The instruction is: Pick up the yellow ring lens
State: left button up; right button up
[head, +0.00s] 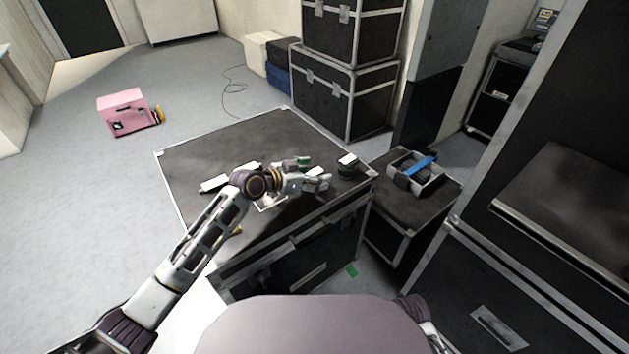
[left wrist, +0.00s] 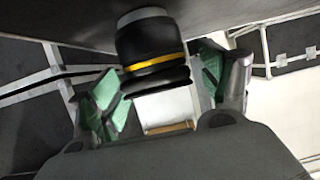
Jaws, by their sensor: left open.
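The yellow ring lens (left wrist: 150,50) is a black cylinder with a yellow band and a grey end. In the left wrist view it stands between the two green-padded fingers of my left gripper (left wrist: 160,88), with gaps at the sides. The gripper is open and not closed on it. In the head view my left gripper (head: 308,171) is over the right part of the black case top (head: 215,150). The lens is hard to make out there among the fingers. My right gripper is not in view.
A dark lens with a green ring and white top (head: 347,167) stands just right of the left gripper. A white-topped item (head: 213,184) lies to the left. A lower case with a grey, blue-handled carrier (head: 418,170) stands at right. The case's far left is clear.

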pick_arm(q)
jog(key=shift+w+d+f, duration=0.1)
jog(key=shift+d, duration=0.05)
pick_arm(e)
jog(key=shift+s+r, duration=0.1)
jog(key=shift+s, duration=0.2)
pick_arm(q)
jog(key=shift+c, duration=0.3)
jog(key=c, duration=1.3)
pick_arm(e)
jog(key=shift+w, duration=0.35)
